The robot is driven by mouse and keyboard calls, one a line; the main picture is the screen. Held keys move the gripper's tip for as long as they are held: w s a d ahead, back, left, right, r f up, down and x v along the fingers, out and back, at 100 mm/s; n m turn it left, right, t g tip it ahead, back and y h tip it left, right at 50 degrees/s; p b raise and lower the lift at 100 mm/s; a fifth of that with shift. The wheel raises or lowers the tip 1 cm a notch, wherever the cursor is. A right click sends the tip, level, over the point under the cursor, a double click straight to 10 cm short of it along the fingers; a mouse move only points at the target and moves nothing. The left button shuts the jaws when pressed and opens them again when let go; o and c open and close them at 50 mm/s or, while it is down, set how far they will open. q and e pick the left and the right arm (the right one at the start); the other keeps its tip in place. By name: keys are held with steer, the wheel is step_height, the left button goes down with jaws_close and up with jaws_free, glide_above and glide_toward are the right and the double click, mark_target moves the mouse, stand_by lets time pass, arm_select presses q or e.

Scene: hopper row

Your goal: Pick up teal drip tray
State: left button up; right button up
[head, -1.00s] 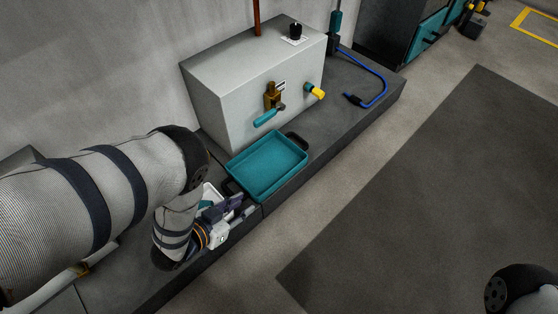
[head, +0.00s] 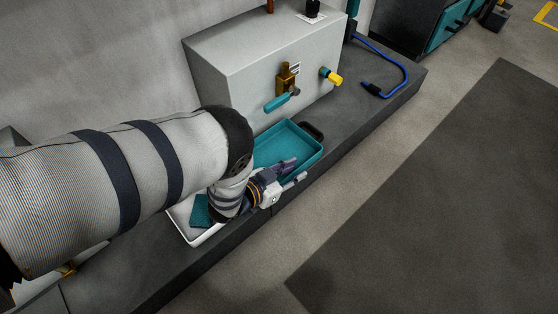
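The teal drip tray (head: 289,136) lies flat on the dark ledge in front of the light grey metal box. Its far black handle (head: 312,131) shows clear. Its near-left end and the other handle are hidden behind my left arm and gripper. My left gripper (head: 300,169) is at the tray's near edge, fingers apart and pointing right. One finger overlaps the tray's inside in the picture, the other shows outside its front wall. Whether either touches the tray cannot be told. My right gripper is out of view.
The grey box (head: 255,80) carries a brass tap with a teal lever (head: 277,103) and a yellow-tipped fitting (head: 332,77) above the tray. A white bin (head: 204,235) with a teal thing inside sits left. A blue cable (head: 402,68) lies right. The floor in front is clear.

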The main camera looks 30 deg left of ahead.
arm_select(q)
steer(key=shift+w, duration=0.15)
jaws_close()
steer(key=shift+r, duration=0.35)
step_height(320, 180, up, 3)
steer(key=shift+r+p, duration=0.2)
steer(key=shift+p, duration=1.05)
steer(key=s+d+r+p, duration=0.7)
steer(key=d+r, duration=0.2)
steer(key=d, duration=0.2)
steer(key=shift+s+d, duration=0.35)
steer(key=shift+d, duration=0.05)
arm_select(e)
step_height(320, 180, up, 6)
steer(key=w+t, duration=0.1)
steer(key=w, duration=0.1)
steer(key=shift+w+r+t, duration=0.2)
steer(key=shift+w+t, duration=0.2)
